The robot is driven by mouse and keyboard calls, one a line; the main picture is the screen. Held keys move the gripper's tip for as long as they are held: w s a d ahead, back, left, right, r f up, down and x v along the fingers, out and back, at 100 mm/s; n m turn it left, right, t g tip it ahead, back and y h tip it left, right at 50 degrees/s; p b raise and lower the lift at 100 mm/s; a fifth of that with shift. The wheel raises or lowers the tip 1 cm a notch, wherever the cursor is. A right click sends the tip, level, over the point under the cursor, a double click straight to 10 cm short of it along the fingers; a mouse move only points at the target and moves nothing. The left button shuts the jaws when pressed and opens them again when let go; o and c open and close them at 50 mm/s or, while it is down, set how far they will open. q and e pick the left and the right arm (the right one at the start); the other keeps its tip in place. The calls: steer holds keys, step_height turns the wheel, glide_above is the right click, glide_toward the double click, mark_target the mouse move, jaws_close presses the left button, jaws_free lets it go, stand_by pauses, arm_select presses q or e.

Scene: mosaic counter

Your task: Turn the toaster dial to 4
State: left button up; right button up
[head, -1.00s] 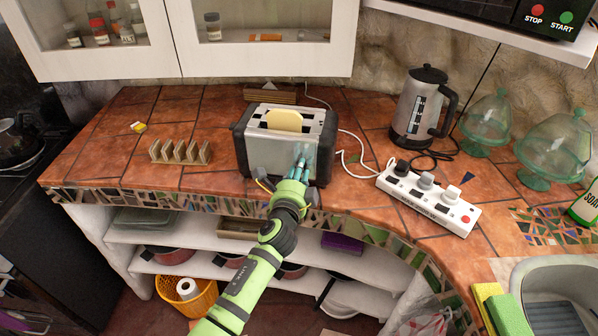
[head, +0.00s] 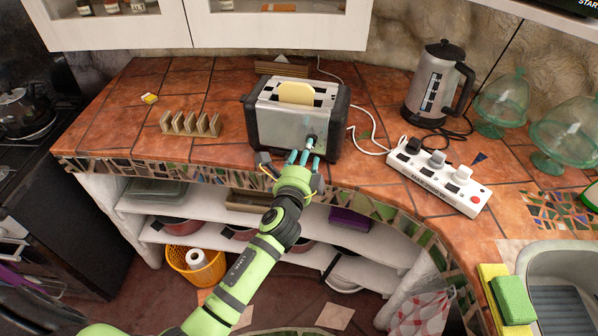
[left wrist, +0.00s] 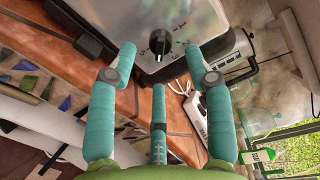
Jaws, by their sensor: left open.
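The silver and black toaster (head: 283,121) stands on the tiled counter with a slice of bread (head: 295,93) in its top. Its black dial (head: 310,140) is low on the front face, toward the right. My left gripper (head: 303,157) is open and empty, just in front of and below the dial. In the left wrist view its teal fingers (left wrist: 160,75) spread around the dial's near side, apart from it. My right gripper is not in view.
A white power strip (head: 440,177) lies right of the toaster, with a kettle (head: 437,84) behind it. A toast rack (head: 190,124) stands to the left. Green glass domes (head: 502,103) and a sink (head: 560,290) are at the right. The counter's front edge lies below my gripper.

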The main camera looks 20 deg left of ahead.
arm_select(q)
steer(key=s, duration=0.8)
steer(key=shift+d+r, duration=0.3)
steer(key=shift+d, duration=0.05)
steer(key=s+f+n+g+h, duration=0.1)
steer(key=s+f+n+g, duration=0.3)
steer(key=f, duration=0.8)
steer(key=s+f+n+g, duration=0.15)
steer(key=s+f, duration=0.45)
steer(key=f, duration=0.6)
steer(key=s+f+n+g+h, duration=0.15)
steer(key=s+f+g, duration=0.25)
steer(key=f, duration=0.7)
steer(key=s+a+f+n+g, duration=0.1)
steer(key=s+f, duration=0.4)
steer(key=s, duration=0.5)
steer(key=s+a+f+n+g, duration=0.2)
steer(key=s+f+n, duration=0.3)
steer(key=s, duration=0.5)
steer(key=s+a+f+n+g+b, duration=0.1)
steer(key=s+f+n+g, duration=0.2)
steer(key=s, duration=0.7)
step_height(320, 180, down, 3)
steer(key=shift+s+a+r+n+g+y, duration=0.1)
steer(key=shift+s+a+n+g+y, duration=0.1)
steer(key=shift+a+n+g+y, duration=0.15)
